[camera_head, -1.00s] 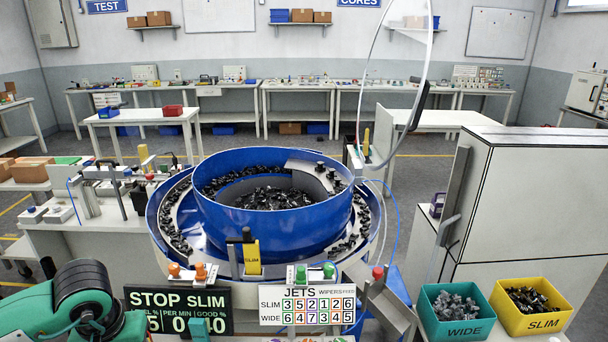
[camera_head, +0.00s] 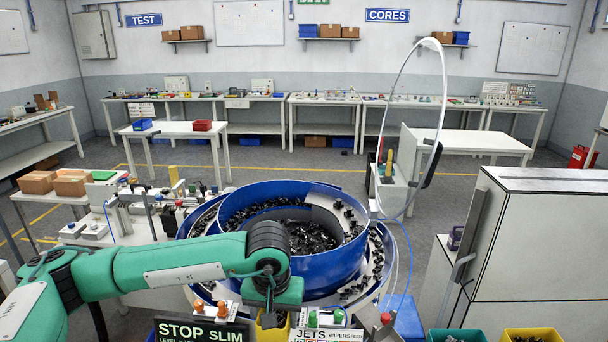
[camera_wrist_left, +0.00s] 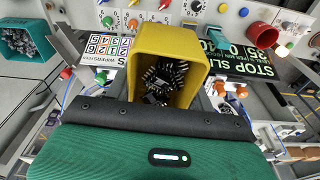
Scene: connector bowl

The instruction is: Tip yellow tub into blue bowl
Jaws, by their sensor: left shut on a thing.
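The blue bowl (camera_head: 325,272) stands at the centre of the head view, with many small black connectors inside. My left gripper (camera_head: 271,308) is in front of the bowl's near side, at the bottom of the head view. It is shut on the yellow tub (camera_head: 267,325), which shows only partly below it. The wrist view shows the tub (camera_wrist_left: 190,38) with dark connectors inside. The gripper hides the tub's lower part, and its tilt is hard to judge. My right gripper is not in view.
A teal bin (camera_head: 440,336) and another yellow bin (camera_head: 515,335) sit at the bottom right. A sign panel (camera_head: 200,330) and the jets panel (camera_head: 325,335) are close to the gripper. A clear hoop (camera_head: 441,90) rises right of the bowl. A grey cabinet (camera_head: 545,240) stands further right.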

